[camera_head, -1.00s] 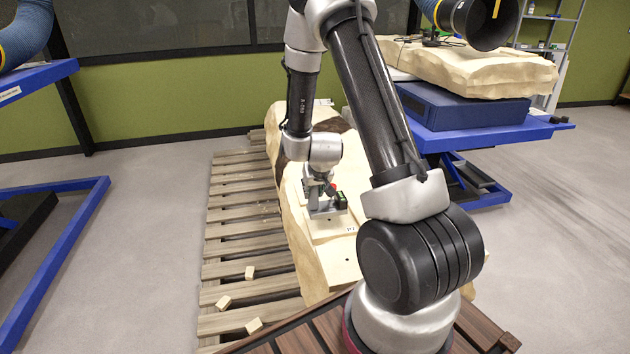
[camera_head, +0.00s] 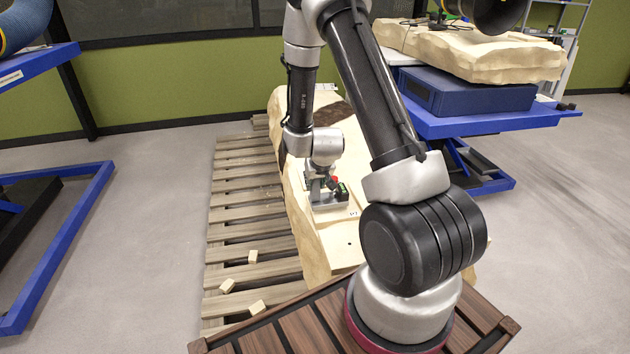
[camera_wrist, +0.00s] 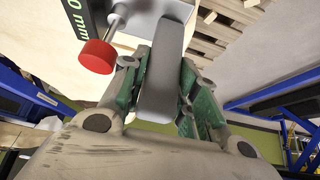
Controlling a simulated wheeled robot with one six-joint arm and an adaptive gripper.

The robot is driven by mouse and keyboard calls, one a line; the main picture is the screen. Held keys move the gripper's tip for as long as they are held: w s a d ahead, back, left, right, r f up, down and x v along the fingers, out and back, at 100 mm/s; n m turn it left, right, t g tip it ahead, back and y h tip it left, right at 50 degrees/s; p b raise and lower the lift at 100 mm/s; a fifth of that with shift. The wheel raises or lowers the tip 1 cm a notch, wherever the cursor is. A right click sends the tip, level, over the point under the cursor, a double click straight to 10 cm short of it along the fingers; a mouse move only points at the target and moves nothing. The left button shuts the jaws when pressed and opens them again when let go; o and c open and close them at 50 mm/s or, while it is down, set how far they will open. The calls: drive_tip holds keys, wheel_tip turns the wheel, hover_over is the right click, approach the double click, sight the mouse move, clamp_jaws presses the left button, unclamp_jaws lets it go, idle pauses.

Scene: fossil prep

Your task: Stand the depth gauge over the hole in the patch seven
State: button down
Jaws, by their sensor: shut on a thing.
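My gripper (camera_head: 322,184) points down over the pale fossil block and is shut on the depth gauge (camera_head: 328,201). In the wrist view, the green-padded fingers of my gripper (camera_wrist: 160,85) close on the gauge's grey upright bar (camera_wrist: 166,60). The gauge has a red knob (camera_wrist: 97,57) and a dark display with green figures ending in "0 mm" (camera_wrist: 75,18). It looks upright, just above or on the block; I cannot tell if its base touches. A small label (camera_head: 353,213) and a dark hole (camera_head: 349,243) show nearer me. Any hole under the gauge is hidden.
The fossil block (camera_head: 312,240) lies on a wooden pallet (camera_head: 235,228) with several small wood blocks (camera_head: 257,307). A blue lift table (camera_head: 470,125) with a blue case (camera_head: 466,93) and another pale slab (camera_head: 470,50) stands right. Clear floor lies left of the pallet.

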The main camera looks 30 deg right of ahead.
drive_tip(key=shift+f, duration=0.45)
drive_tip(key=c, duration=1)
unclamp_jaws()
drive_tip(key=shift+f, duration=0.1)
drive_tip(key=v, duration=1.2)
drive_tip(key=s+a+r+n+g+y, duration=0.1)
drive_tip(key=s+a+g+y, duration=0.15)
drive_tip(key=s, duration=0.25)
drive_tip(key=s+a+r+g+y, duration=0.1)
drive_tip(key=s+a+g, duration=0.2)
drive_tip(key=s, duration=0.3)
drive_tip(key=s+r+t, duration=0.1)
drive_tip(key=s+r, duration=0.3)
drive_tip(key=r, duration=0.3)
drive_tip(key=s+d+r+n+t+h, duration=0.1)
drive_tip(key=s+r, duration=0.3)
drive_tip(key=r, duration=0.4)
drive_tip(key=s+r+n+t, duration=0.1)
drive_tip(key=s+r, duration=0.4)
drive_tip(key=r, duration=0.2)
drive_tip(key=shift+d+r+h, duration=0.25)
drive_tip(key=shift+d+h, duration=0.1)
